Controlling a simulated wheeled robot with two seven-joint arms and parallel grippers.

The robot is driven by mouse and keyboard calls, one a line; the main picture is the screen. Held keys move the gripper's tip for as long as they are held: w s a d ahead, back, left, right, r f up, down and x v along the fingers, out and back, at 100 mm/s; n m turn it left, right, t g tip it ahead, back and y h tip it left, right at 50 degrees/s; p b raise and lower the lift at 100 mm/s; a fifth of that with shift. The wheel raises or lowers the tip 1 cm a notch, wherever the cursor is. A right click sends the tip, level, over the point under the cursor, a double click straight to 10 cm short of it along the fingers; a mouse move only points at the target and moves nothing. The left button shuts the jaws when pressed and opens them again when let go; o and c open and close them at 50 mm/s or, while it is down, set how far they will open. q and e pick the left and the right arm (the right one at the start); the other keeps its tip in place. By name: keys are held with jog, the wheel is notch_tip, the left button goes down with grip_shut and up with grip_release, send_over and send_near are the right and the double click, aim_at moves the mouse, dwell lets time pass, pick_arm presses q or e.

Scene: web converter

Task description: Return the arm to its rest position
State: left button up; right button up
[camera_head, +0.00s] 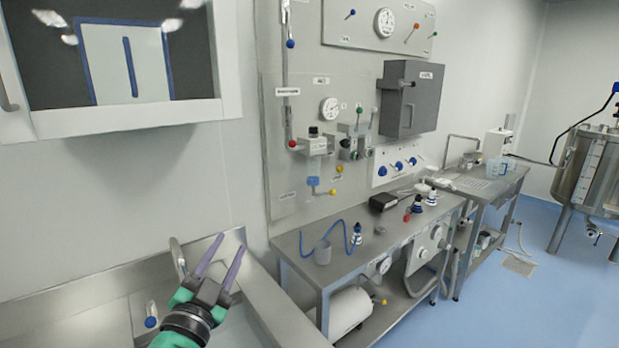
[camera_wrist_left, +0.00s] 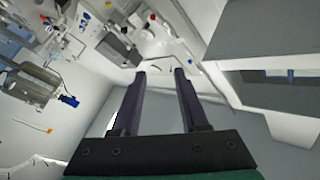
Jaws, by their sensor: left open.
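My left gripper (camera_head: 222,256) is at the lower left of the head view, above a steel counter (camera_head: 80,300) by the wall. Its two purple-grey fingers are spread apart and point up, with nothing between them. In the left wrist view the gripper (camera_wrist_left: 159,75) also shows both fingers apart and empty, with the tilted room beyond. My right gripper is not in either view.
A steel bench (camera_head: 350,262) with a blue hose, bottles and a cup stands right of the gripper. A valve panel (camera_head: 320,150) is behind it. A wall cabinet (camera_head: 130,120) hangs above left. A steel tank (camera_head: 590,170) stands far right. Blue floor (camera_head: 500,310) is clear at lower right.

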pick_arm(q)
jog(key=s+a+f+n+g+y, duration=0.2)
jog(key=s+a+f+n+g, duration=0.15)
jog(key=f, duration=0.65)
jog(key=s+a+f+n+g+y, duration=0.3)
jog(key=a+f+g, duration=0.2)
jog(key=f, duration=0.5)
jog(key=s+f+g+h, duration=0.2)
jog(key=s+f+g, duration=0.6)
jog(key=s+f, duration=0.65)
notch_tip(320, 180, down, 24)
jog(key=s+g+b, duration=0.1)
jog(key=s+b, duration=0.1)
jog(key=b, duration=0.3)
jog(key=s+a+f+g+b, duration=0.1)
jog(key=s+f+b, duration=0.4)
jog(key=s+f, duration=1.2)
notch_tip(320, 180, down, 4)
jog(key=shift+s+a+f+g, duration=0.1)
jog(key=shift+s+a+g, duration=0.25)
jog(key=shift+a, duration=0.3)
